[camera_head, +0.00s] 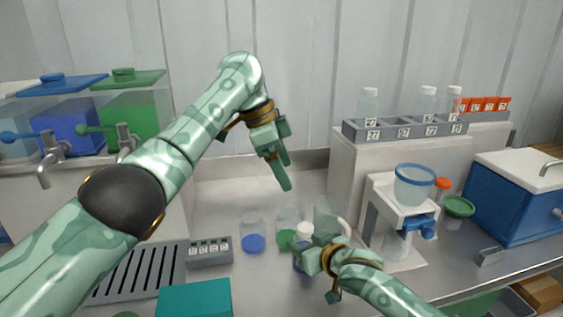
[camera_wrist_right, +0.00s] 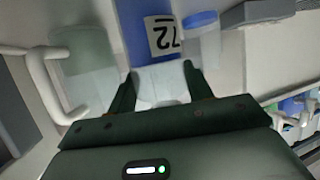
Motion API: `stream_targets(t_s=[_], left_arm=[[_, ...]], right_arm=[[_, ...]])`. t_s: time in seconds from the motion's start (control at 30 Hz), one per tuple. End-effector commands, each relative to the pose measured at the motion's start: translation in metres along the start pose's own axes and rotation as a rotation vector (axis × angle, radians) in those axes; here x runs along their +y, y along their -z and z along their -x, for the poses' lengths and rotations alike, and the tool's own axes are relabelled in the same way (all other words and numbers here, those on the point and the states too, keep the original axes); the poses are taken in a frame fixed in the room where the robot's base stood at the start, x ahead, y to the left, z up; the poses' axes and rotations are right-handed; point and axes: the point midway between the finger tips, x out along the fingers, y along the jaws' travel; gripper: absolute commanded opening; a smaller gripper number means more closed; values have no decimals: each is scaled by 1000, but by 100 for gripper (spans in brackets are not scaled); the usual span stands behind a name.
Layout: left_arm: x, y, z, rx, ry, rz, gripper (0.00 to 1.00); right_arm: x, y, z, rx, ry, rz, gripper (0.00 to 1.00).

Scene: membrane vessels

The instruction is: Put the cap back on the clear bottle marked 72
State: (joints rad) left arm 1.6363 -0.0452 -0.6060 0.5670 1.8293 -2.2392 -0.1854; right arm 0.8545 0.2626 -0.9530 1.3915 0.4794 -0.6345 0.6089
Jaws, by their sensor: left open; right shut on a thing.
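The bottle marked 72 shows in the right wrist view with its label (camera_wrist_right: 162,35) upside down on a blue-looking body. A white cap (camera_wrist_right: 160,82) lies between the fingers of my right gripper (camera_wrist_right: 160,88), which is shut on it. The cap adjoins the bottle's top; I cannot tell whether it is seated. In the head view, the white cap (camera_head: 305,229) shows at my right gripper (camera_head: 312,250), and the bottle (camera_head: 299,264) is partly hidden behind the gripper. My left gripper (camera_head: 286,180) is open, empty and raised above the counter.
A vessel with blue (camera_head: 253,241), one with green (camera_head: 287,237) and a clear handled jug (camera_head: 328,217) stand close by. A rack (camera_head: 388,132) holds capped bottles. A white stand (camera_head: 400,215) and blue cooler (camera_head: 510,200) are at right. Dispensers (camera_head: 65,128) stand at left.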

Motion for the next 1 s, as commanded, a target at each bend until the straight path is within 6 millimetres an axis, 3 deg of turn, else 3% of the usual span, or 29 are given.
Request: stream_targets(t_s=[0.4,0.43,0.5,0.83,1.0], left_arm=[[0,0,10,1,0,0,81],[0,0,10,1,0,0,81],[0,0,10,1,0,0,81],[0,1,12,1,1,-1,81],[4,8,30,2,10,-5,81]], right_arm=[[0,0,0,-1,0,0,0],[0,0,0,0,0,0,59],[0,0,0,0,0,0,76],[0,1,3,0,0,0,76],[0,3,25,1,0,1,76]])
